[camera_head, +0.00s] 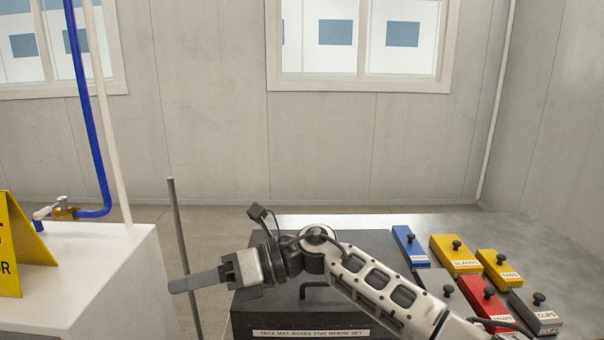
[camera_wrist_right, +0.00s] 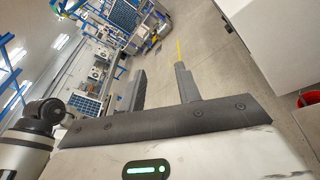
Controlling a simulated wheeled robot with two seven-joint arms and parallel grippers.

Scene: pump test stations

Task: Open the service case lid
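My right gripper (camera_head: 184,284) reaches in from the right and points left, past the left edge of a dark grey surface. Its two fingers stand apart with nothing between them in the right wrist view (camera_wrist_right: 160,78). A black bar handle (camera_head: 314,285) shows partly behind my right arm, over the dark surface (camera_head: 245,312). The front label of that surface reads "TACK MAT: BOXES STAY WHERE SET". I cannot tell whether the handle belongs to the service case lid, as my arm hides much of this area. My left gripper is not in view.
Several small knobbed boxes stand at the right, among them a blue one (camera_head: 410,245), a yellow one (camera_head: 455,256) and a red one (camera_head: 484,300). A thin grey pole (camera_head: 182,240) stands just behind my gripper. A white block (camera_head: 95,265) with a blue pipe (camera_head: 93,140) is at left.

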